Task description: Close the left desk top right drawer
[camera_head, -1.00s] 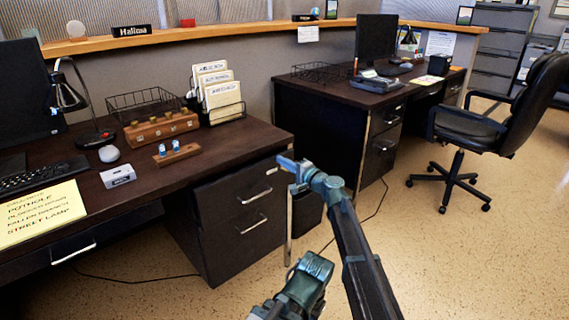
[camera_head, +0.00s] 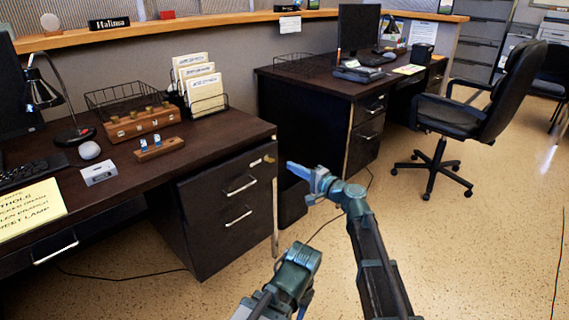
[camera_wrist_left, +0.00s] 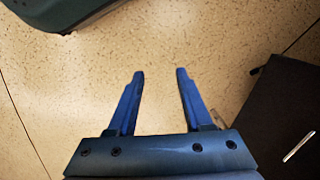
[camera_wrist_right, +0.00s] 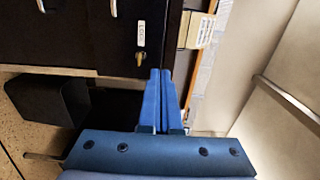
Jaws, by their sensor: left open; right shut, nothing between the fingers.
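The left desk (camera_head: 215,128) has a dark drawer pedestal on its right side. Its top right drawer (camera_head: 210,190) has a silver handle and a key lock near the upper right corner; its front looks nearly flush, but I cannot tell whether a gap is left. My right gripper (camera_head: 291,166) is shut and empty, just right of the pedestal corner. In the right wrist view, the fingertips (camera_wrist_right: 160,72) are near the lock key (camera_wrist_right: 139,58); contact is unclear. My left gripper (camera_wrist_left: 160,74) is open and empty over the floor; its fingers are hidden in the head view.
A second drawer with a handle (camera_head: 238,217) is below. A dark bin (camera_head: 292,203) stands between the desks. The right desk (camera_head: 310,95) and an office chair (camera_head: 465,120) are farther back. A cable lies on the floor.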

